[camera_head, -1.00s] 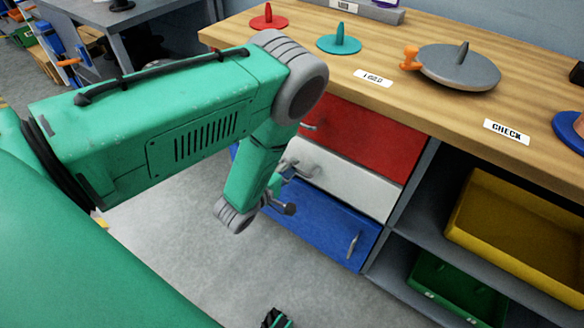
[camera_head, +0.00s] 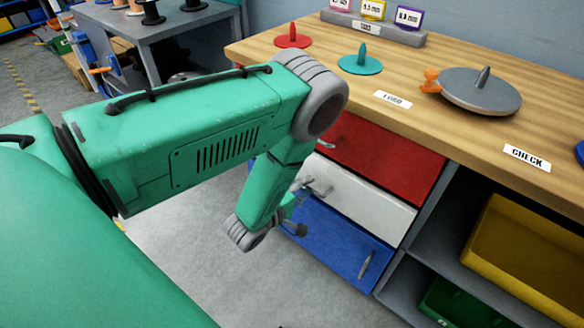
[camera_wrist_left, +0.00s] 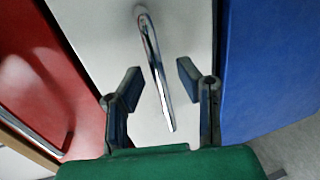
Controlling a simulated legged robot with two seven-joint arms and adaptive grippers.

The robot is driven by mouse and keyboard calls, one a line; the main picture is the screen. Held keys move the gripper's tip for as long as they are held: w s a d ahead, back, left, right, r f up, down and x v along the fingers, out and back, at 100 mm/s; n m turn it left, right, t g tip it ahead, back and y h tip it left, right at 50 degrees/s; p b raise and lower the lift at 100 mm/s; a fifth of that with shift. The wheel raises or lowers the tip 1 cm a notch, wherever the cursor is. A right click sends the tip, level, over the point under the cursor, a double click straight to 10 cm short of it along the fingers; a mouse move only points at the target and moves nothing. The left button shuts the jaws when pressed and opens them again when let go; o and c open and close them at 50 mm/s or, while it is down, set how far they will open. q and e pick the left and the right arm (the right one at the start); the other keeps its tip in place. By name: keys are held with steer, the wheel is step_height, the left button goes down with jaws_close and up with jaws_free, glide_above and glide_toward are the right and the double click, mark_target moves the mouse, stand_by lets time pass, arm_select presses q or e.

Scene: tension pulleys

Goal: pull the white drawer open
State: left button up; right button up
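The white drawer (camera_head: 365,202) is between a red drawer (camera_head: 385,158) and a blue drawer (camera_head: 338,236) under the wooden bench, and looks flush with them. Its metal handle (camera_head: 320,188) also shows in the left wrist view (camera_wrist_left: 155,68). My left gripper (camera_head: 302,192) is at the white drawer's front, partly hidden by my forearm. In the left wrist view, my left gripper (camera_wrist_left: 158,84) is open, one finger on each side of the handle, with gaps visible. My right gripper is not in view.
The bench top (camera_head: 440,115) holds a red disc (camera_head: 293,38), a teal disc (camera_head: 360,62) and a grey disc (camera_head: 480,92) with an orange knob. Open shelves right of the drawers hold a yellow bin (camera_head: 530,255) and a green bin (camera_head: 455,305).

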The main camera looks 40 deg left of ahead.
arm_select(q)
steer(key=d+v, duration=0.1)
steer(key=v, duration=0.9)
steer(key=shift+s+a, duration=0.15)
steer(key=shift+a, duration=0.25)
